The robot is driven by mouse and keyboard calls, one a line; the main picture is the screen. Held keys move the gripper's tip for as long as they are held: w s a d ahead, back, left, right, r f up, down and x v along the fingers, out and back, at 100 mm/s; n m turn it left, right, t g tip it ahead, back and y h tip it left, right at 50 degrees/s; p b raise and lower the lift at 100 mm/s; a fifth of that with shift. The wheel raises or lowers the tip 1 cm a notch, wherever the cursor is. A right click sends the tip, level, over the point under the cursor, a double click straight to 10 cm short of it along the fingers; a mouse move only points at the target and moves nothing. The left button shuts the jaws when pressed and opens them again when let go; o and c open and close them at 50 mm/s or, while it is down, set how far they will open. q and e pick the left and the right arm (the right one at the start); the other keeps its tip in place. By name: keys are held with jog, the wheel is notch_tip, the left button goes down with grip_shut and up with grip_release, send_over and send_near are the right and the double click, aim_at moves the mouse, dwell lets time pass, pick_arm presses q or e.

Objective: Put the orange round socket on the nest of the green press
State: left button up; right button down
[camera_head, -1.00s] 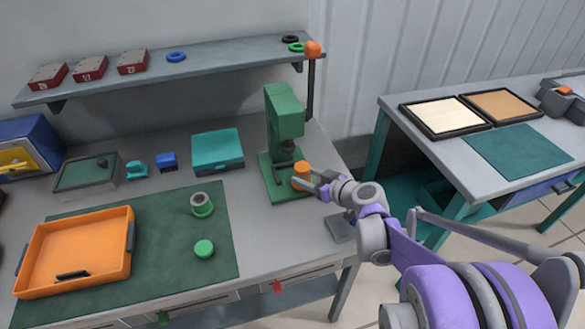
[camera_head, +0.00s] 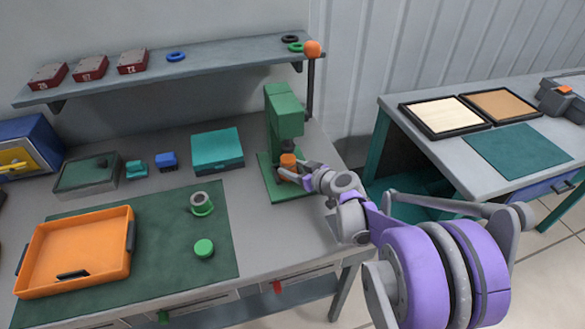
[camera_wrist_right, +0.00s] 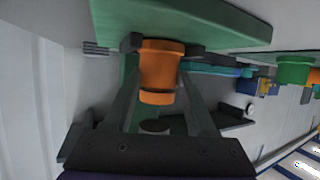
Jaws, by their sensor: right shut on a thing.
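The green press (camera_head: 284,112) stands at the right end of the workbench, with its lever topped by an orange knob (camera_head: 313,49). The orange round socket (camera_head: 288,160) is at the press, under its head and over the green base (camera_head: 284,192). My right gripper (camera_head: 287,172) is shut on the socket, reaching in from the right. In the right wrist view the socket (camera_wrist_right: 160,68) is between the two fingers. The nest is hidden by the socket and fingers, so I cannot tell whether the socket touches it. My left gripper is not in view.
A teal case (camera_head: 217,150) lies left of the press. A green mat (camera_head: 170,240) carries an orange tray (camera_head: 78,252), a green round part (camera_head: 204,248) and a grey-green ring part (camera_head: 201,203). A shelf (camera_head: 165,72) runs behind.

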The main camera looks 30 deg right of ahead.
jog(key=c, duration=0.7)
grip_release()
jog(key=shift+f, duration=0.2)
jog(key=o, duration=0.5)
jog(key=shift+r, duration=0.1)
jog(key=shift+r, duration=0.2)
jog(key=v, duration=1.2)
jog(key=shift+p, duration=0.35)
